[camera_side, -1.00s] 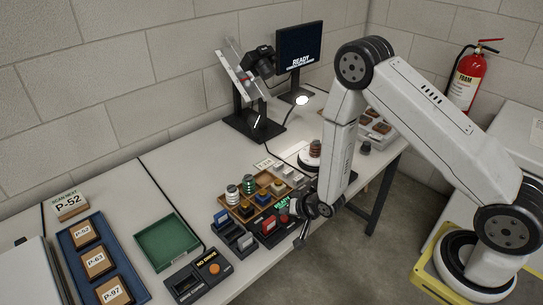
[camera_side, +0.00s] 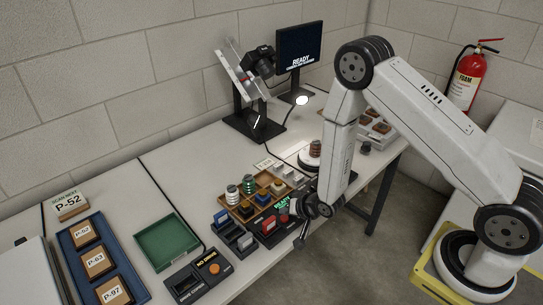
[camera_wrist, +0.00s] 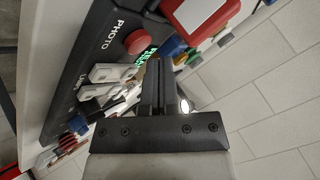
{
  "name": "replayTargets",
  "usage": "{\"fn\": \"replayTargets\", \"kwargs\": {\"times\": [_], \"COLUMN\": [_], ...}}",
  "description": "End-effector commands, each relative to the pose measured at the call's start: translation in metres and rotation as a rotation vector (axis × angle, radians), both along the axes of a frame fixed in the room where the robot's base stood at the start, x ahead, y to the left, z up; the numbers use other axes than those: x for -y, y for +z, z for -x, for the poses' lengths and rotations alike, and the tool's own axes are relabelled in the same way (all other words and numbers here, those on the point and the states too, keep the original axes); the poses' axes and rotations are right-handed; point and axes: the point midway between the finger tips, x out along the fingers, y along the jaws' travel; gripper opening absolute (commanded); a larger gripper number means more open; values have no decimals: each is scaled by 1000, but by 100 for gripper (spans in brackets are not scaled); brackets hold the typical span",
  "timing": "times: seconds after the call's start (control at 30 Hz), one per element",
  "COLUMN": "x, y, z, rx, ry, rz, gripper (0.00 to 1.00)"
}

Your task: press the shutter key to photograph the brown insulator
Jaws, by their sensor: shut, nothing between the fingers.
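The brown insulator (camera_side: 315,149) stands upright on a round white stand under the lamp. The shutter key, a round red button (camera_wrist: 138,42), sits on a dark panel marked PHOTO (camera_wrist: 108,38) beside a lit green display in the wrist view; in the side view the red button (camera_side: 284,218) shows just left of my gripper (camera_side: 296,208). In the wrist view my gripper (camera_wrist: 152,64) is shut and empty, its fingertips close to the button in the picture. I cannot tell whether they touch the panel. The monitor (camera_side: 299,47) reads READY.
A wooden tray (camera_side: 237,211) holds several insulators. A green tray (camera_side: 167,241), blue tray (camera_side: 118,239) and drive box (camera_side: 198,276) lie left. The camera (camera_side: 261,60) is on its stand behind.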

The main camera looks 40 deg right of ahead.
Motion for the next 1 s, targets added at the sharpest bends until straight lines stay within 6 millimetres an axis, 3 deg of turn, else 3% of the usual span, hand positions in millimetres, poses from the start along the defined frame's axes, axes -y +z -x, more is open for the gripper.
{"fn": "replayTargets", "kwargs": {"times": [1.0], "x": [0], "y": [-9], "z": [0], "rx": [0], "ry": [0], "rz": [0], "gripper": [0]}}
